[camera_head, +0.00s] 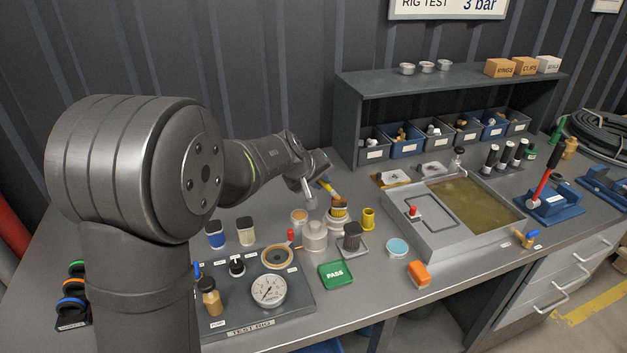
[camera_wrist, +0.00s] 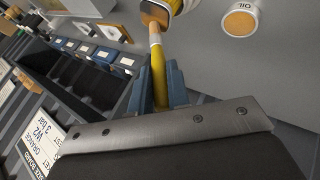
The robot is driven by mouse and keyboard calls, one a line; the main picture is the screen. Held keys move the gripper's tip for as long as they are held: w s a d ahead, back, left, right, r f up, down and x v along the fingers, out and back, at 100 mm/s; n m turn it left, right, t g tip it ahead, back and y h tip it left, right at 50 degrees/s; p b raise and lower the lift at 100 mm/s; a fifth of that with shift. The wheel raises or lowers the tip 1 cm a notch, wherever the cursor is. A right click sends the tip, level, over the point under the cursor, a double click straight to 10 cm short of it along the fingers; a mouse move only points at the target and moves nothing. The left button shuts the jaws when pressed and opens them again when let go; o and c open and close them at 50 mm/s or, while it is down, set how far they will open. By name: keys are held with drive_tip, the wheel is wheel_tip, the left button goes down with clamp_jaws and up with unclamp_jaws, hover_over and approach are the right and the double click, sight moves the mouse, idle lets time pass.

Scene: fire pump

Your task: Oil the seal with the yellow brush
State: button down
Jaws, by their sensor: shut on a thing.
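The yellow brush (camera_head: 329,188) is in my gripper (camera_head: 318,184), above the bench. In the wrist view, the blue fingertips (camera_wrist: 158,86) are closed around its yellow handle (camera_wrist: 157,70). Its brown head (camera_wrist: 155,15) points away from the fingers, beside a yellow and white cup (camera_wrist: 185,5). I cannot tell whether the head touches the cup. The oil pot (camera_wrist: 240,20), with an amber top and an OIL label, stands apart from the brush; it also shows in the head view (camera_head: 299,216). An amber ring (camera_head: 277,257), possibly the seal, lies on the test rig plate.
A metal pump part (camera_head: 315,236) stands close to the brush. The sink tray (camera_head: 430,240) is to the right. Shelf bins (camera_head: 408,145) stand behind.

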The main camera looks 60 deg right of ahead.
drive_tip(key=shift+s+a+r, duration=0.1)
drive_tip(key=shift+a+r, duration=0.1)
drive_tip(key=shift+a, duration=0.35)
drive_tip(key=s, duration=0.3)
drive_tip(key=shift+d+f, duration=0.25)
drive_tip(key=shift+d, duration=0.15)
idle(1.8)
wheel_tip(320, 180, up, 6)
idle(0.7)
drive_tip(key=shift+r, duration=0.15)
